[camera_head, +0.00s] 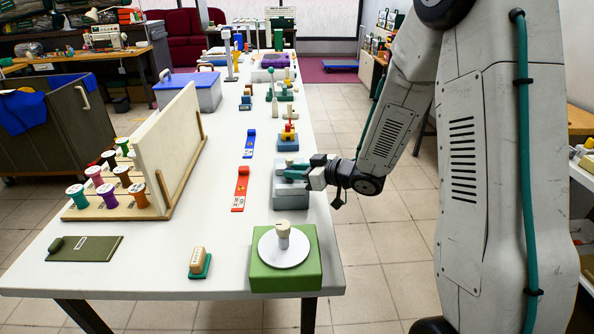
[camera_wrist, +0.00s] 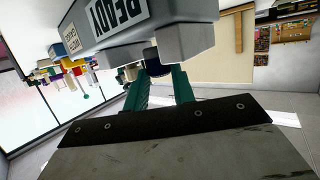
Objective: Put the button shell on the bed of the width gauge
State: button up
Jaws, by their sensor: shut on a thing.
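My gripper (camera_head: 290,173) reaches in from the right over a grey block-like device (camera_head: 291,199) near the table's right edge, which I take to be the width gauge. In the head view the shell is hidden.
A green block with a white disc (camera_head: 272,252) stands in front of the device. A blue stand with red and yellow parts (camera_head: 288,142) is behind it. A red strip (camera_head: 240,188) lies left. The spool rack (camera_head: 170,160) stands farther left. Bare table lies between.

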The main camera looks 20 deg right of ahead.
jog(key=shift+f, duration=0.5)
jog(key=o, duration=1.4)
jog(key=shift+o, duration=0.2)
jog(key=o, duration=0.3)
jog(key=shift+s+d+r, duration=0.3)
jog(key=shift+s+r, duration=0.05)
jog(key=shift+s+d+r, duration=1.2)
jog(key=shift+s+r, duration=0.2)
jog(key=shift+s, duration=0.1)
jog(key=v, duration=0.7)
jog(key=shift+s+d, duration=0.3)
